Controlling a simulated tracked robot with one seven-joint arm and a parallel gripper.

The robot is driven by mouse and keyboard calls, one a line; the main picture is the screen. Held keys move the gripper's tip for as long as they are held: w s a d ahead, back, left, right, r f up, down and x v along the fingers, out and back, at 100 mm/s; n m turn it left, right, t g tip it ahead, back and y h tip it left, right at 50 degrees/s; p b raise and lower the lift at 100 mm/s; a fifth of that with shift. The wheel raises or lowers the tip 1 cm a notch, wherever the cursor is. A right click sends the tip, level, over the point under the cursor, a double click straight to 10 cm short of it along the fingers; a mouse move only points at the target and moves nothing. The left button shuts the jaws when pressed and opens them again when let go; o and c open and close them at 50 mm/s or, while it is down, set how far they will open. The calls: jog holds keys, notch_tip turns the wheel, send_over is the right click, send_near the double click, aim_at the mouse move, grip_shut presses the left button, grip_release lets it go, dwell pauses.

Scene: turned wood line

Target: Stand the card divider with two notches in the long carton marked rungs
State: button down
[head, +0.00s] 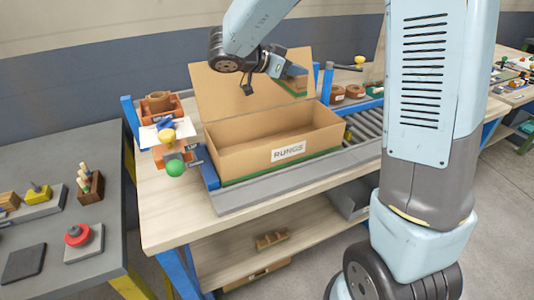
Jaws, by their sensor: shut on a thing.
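The long carton (252,158) marked RUNGS stands open on the wooden bench, its label on the front wall and its tall back flap (222,95) raised. The part of its inside that shows looks empty. My gripper (296,71) is above the carton's back right part, in front of the raised flap. It is shut on a small brown card piece with a green lower edge, which looks like the card divider (297,85). The divider hangs above the carton's rim, apart from its floor. Its notches cannot be made out, and my gripper partly hides it.
A roller conveyor (366,126) lies right of the carton. A dark table (60,190) with wooden parts is at far left. My arm hides part of the bench's right side.

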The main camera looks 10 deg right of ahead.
jog(key=shift+a, duration=0.15)
notch_tip(320, 180, down, 18)
jog(key=shift+w, duration=0.1)
dwell(0.9)
jog(key=shift+f, duration=0.6)
jog(key=c, duration=1.1)
grip_release()
jog(key=shift+r, duration=0.1)
jog(key=shift+r, duration=0.55)
jog(key=shift+v, duration=3.7)
